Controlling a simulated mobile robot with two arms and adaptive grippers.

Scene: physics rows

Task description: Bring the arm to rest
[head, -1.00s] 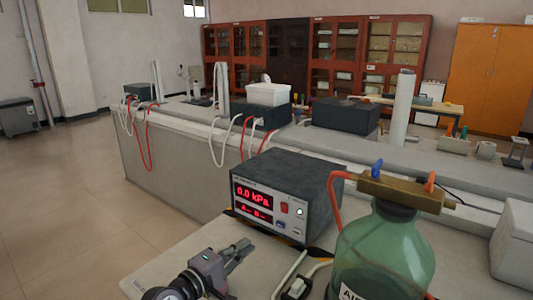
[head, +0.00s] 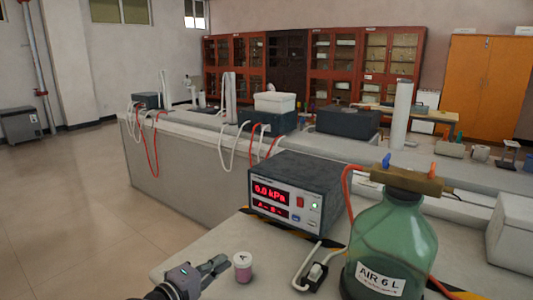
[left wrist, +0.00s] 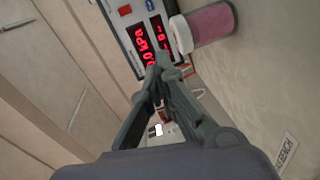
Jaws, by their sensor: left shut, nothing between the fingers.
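My left gripper (head: 224,262) is at the lower left of the head view, low over the front bench. Its fingers are shut and empty, and they also show in the left wrist view (left wrist: 163,62). The jar also shows in the left wrist view (left wrist: 208,25). My right gripper is not in view.
A dark pressure meter (head: 295,190) reading 0.0 kPa stands behind the jar. A green bottle (head: 395,238) labelled AIR 6 L stands to the right, with a red hose. Open floor (head: 90,220) is at the left.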

